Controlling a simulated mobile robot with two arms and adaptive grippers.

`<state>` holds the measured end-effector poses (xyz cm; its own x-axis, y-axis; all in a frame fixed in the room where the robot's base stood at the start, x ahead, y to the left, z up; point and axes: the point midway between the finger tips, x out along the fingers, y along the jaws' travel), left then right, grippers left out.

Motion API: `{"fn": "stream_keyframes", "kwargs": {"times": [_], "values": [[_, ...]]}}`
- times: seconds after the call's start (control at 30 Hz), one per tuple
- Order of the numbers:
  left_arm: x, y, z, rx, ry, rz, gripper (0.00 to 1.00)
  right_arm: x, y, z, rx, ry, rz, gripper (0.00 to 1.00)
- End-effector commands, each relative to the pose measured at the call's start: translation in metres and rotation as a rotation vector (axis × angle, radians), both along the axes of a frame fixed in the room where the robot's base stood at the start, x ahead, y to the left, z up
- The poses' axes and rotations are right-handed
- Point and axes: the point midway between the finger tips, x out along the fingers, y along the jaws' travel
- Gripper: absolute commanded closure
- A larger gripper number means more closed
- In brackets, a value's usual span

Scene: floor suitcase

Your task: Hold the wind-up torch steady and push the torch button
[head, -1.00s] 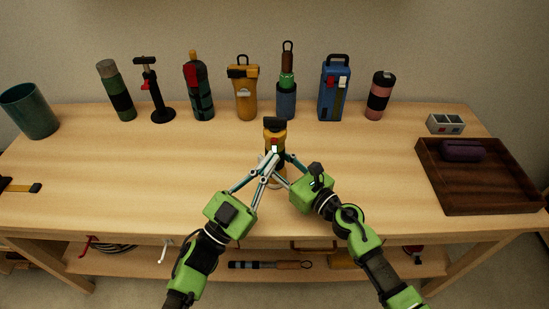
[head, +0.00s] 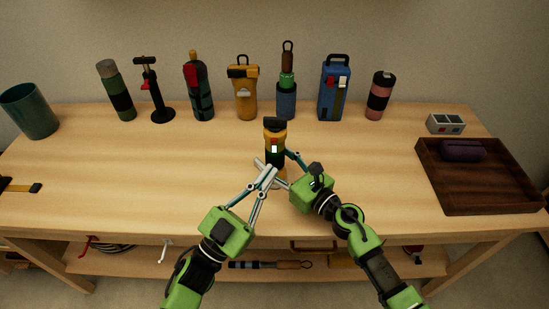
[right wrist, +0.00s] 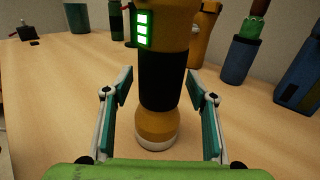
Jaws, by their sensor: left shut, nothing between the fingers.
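The wind-up torch (head: 275,132) stands upright near the table's middle. My right gripper's fingers (right wrist: 160,90) stand on either side of the band. A small gap shows at the left finger; whether the right finger touches is unclear. My left gripper (head: 269,169) is shut and empty, in front of the torch and below the button.
Several bottles, a pump and cases line the back of the table, including a yellow lantern (head: 244,103) and a blue case (head: 333,95). A green cup (head: 30,112) stands far left. A wooden tray (head: 480,190) lies right. Table space beside the torch is clear.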

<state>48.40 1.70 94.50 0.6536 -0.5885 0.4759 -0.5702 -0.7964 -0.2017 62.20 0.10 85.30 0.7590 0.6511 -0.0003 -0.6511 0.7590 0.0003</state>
Motion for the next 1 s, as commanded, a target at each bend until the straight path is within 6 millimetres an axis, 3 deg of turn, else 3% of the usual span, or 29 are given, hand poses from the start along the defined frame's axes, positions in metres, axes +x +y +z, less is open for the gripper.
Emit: {"fn": "stream_keyframes", "kwargs": {"times": [0.27, 0.7, 1.0], "values": [[0.0, 0.0, 0.0, 0.0, 0.0, 0.0, 1.0, -0.012, -0.011, -0.001, -0.002, 0.001, -0.001, 0.48], [0.0, 0.0, 0.0, 0.0, 0.0, 0.0, 1.0, -0.079, -0.067, -0.002, 0.0, 0.004, 0.0, 0.48], [0.0, 0.0, 0.0, 0.0, 0.0, 0.0, 1.0, -0.092, -0.078, 0.0, -0.001, -0.001, 0.0, 0.48]]}}
